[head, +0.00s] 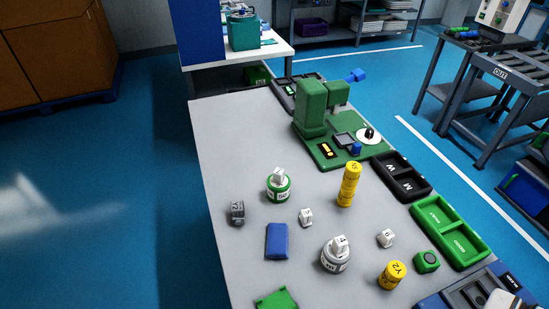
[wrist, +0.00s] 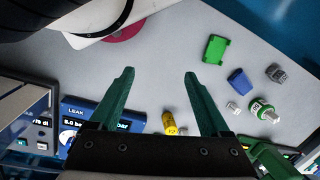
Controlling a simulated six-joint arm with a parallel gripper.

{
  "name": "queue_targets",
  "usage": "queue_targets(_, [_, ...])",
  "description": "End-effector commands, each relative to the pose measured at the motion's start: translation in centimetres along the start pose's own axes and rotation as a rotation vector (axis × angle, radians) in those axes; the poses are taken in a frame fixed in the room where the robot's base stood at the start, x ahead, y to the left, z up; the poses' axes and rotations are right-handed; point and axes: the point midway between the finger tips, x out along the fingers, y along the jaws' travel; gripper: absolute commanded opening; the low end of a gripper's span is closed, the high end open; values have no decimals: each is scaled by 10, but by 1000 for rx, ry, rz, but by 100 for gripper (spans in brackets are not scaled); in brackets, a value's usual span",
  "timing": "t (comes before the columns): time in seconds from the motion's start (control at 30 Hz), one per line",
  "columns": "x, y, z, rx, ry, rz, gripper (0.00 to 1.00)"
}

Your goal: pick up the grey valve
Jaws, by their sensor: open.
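The grey valve (head: 237,212) is a small dark grey block with lettering, standing at the left edge of the table in the head view. In the wrist view the grey valve (wrist: 277,73) lies at the right, beyond a blue block. My gripper (wrist: 159,73) shows in the wrist view with two dark green fingers spread wide apart and nothing between them. It is well to the left of the grey valve and apart from it. I cannot clearly make out my gripper in the head view.
Near the valve are a blue block (head: 277,241), a green-and-white round part (head: 279,187) and a small white cube (head: 306,217). Stacked yellow cylinders (head: 348,184), a green fixture (head: 312,108) and a green tray (head: 463,243) stand farther right. A leak tester (wrist: 84,128) is left of my fingers.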

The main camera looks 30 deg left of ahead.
Motion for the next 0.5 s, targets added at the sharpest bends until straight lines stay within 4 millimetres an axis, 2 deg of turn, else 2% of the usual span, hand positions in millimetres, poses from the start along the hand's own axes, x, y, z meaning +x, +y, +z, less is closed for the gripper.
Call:
queue_targets(0.13, [1, -3, -3, -16, 6, -3, 81])
queue_targets(0.17, [4, -9, -9, -42, 15, -8, 81])
queue_targets(0.23, [14, -35, -31, -146, 65, -33, 81])
queue_targets(0.27, [22, -53, -44, -207, 98, -51, 81])
queue_targets(0.3, [35, -84, -60, -295, 152, -84, 81])
queue_targets(0.37, [59, -138, -80, -421, 249, -143, 81])
queue_targets(0.4, [75, -173, -88, -493, 319, -183, 81])
queue_targets(0.5, [119, -253, -89, -665, 508, -270, 81])
